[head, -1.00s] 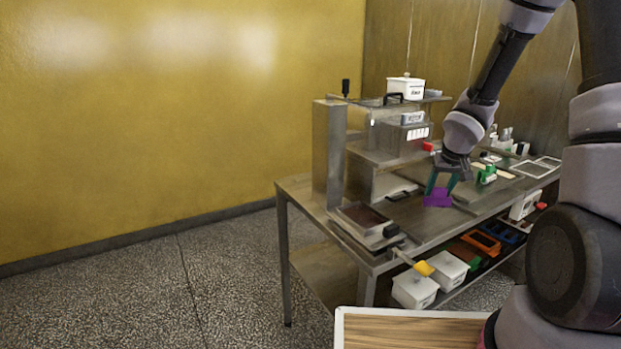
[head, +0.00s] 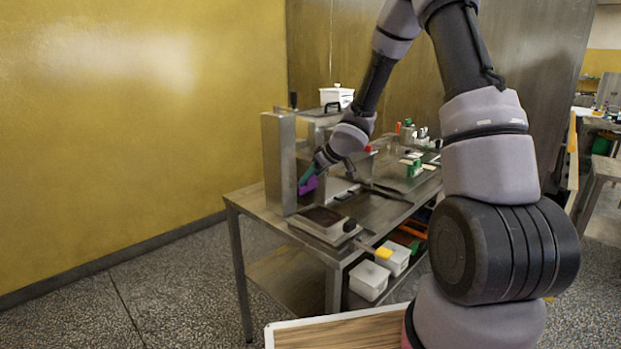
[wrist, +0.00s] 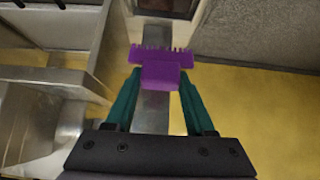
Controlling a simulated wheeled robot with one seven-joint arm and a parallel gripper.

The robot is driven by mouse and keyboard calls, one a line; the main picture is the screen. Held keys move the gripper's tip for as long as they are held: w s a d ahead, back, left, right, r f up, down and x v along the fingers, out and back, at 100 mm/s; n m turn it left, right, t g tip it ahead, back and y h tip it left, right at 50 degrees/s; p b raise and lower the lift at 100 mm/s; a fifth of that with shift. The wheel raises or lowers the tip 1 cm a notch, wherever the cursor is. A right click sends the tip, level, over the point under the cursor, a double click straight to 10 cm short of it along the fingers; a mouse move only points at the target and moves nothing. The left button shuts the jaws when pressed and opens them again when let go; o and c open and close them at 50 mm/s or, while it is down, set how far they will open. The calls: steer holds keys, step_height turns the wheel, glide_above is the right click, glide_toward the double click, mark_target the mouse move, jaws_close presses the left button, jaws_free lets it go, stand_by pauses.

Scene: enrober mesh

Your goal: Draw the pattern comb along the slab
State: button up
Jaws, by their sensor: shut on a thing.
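The pattern comb is purple with a toothed edge (wrist: 161,72). My gripper (wrist: 160,98), with teal fingers, is shut on it in the wrist view, teeth pointing away from the palm. In the head view the comb (head: 308,186) is held in the air beside the metal upright at the table's left end. A dark brown slab (head: 322,216) lies in a shallow metal tray (head: 325,233) at the table's near left corner. The comb is above and behind the slab, apart from it.
A tall metal upright (head: 279,165) stands close left of the comb. A white box (head: 337,95) sits on the upper shelf. White bins (head: 369,280) sit on the lower shelf.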

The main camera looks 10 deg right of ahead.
steer(key=shift+f, duration=2.75)
steer(key=shift+s+d+f, duration=0.1)
steer(key=shift+d+f, duration=0.05)
steer(key=shift+f, duration=0.1)
steer(key=shift+s+d+f, duration=0.1)
steer(key=shift+s+d, duration=0.9)
steer(key=shift+s, duration=0.35)
steer(key=shift+s+d+r, duration=0.1)
steer(key=shift+s+d, duration=0.9)
steer(key=shift+s, duration=0.4)
steer(key=shift+s+d+f, duration=0.1)
steer(key=shift+s+d, duration=0.9)
steer(key=shift+s, duration=0.35)
steer(key=shift+f, duration=0.4)
steer(key=shift+w+a, duration=0.9)
steer(key=shift+w, duration=0.3)
steer(key=shift+w+a, duration=0.85)
steer(key=shift+w, duration=0.35)
